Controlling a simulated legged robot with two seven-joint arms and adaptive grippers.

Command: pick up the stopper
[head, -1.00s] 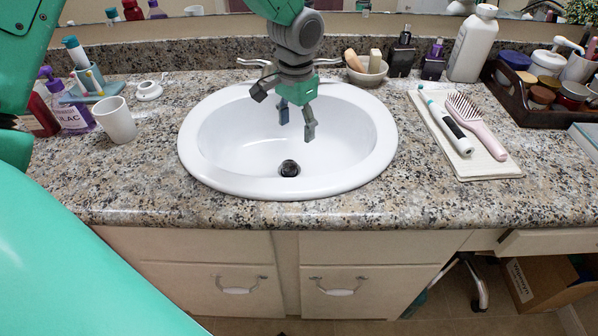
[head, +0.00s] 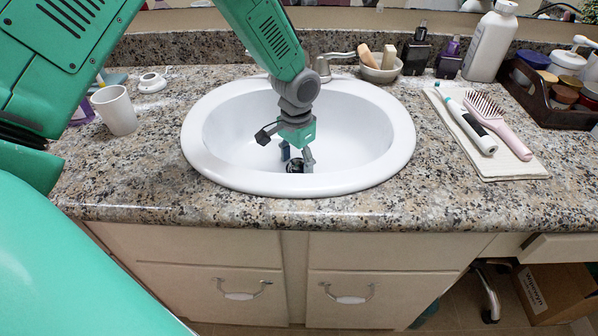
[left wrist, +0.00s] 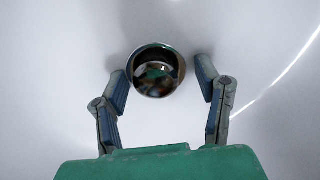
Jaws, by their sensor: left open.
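The stopper (left wrist: 155,72) is a shiny, dark chrome round piece at the bottom of the white sink basin (head: 225,145). It shows clearly in the left wrist view, just beyond and between my open fingers. In the head view the stopper (head: 294,167) is partly hidden by my fingers. My left gripper (head: 297,158) is open and points down into the basin, close above the stopper. The left wrist view shows the gripper (left wrist: 161,80) with one finger on each side of the stopper and a gap on both sides. My right gripper is not in view.
The basin rim (head: 400,150) surrounds my gripper. A faucet (head: 322,66) and a soap dish (head: 381,71) stand behind. A white cup (head: 115,110) is at left. A towel (head: 505,160) with a toothbrush and hairbrush lies at right. The front counter is clear.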

